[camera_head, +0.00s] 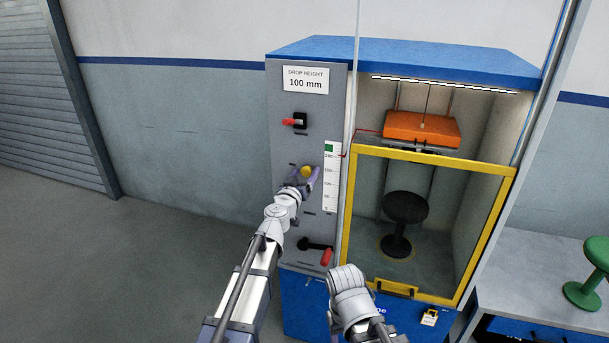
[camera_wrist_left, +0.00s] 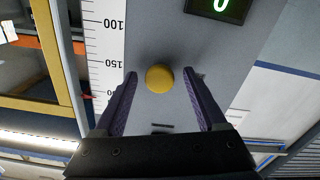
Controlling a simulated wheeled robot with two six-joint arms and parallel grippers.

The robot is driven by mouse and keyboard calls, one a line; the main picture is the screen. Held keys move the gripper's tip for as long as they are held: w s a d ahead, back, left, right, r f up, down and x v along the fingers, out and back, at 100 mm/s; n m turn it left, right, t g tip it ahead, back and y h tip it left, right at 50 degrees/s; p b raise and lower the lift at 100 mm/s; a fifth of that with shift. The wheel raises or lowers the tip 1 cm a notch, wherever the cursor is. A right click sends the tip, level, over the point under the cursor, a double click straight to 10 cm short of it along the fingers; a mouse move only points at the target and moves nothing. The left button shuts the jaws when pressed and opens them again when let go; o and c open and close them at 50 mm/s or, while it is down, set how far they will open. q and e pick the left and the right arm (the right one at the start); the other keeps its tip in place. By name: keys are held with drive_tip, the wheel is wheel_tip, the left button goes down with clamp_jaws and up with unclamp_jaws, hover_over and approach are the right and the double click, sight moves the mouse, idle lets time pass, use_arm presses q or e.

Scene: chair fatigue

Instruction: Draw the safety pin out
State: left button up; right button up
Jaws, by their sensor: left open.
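A round yellow knob (camera_head: 306,172) sits on the grey front panel of the test machine; it also shows in the left wrist view (camera_wrist_left: 159,78). My left gripper (camera_head: 303,178) is open, with one finger on either side of the knob. In the left wrist view the left gripper (camera_wrist_left: 160,86) shows a gap between each finger and the knob. I cannot tell whether this knob is the safety pin's head. A thin red line (camera_head: 368,131) shows near the orange weight (camera_head: 421,129). My right gripper is not visible, only a white part of its arm.
A red-tipped switch (camera_head: 290,122) is above the knob and a red-handled lever (camera_head: 327,256) below. A white scale (camera_head: 331,176) runs beside them. A yellow-framed guard (camera_head: 432,156) fronts the chamber with a black stool (camera_head: 405,208). A green stool (camera_head: 583,293) stands at right.

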use_arm(q)
clamp_jaws()
idle(0.6)
idle(0.8)
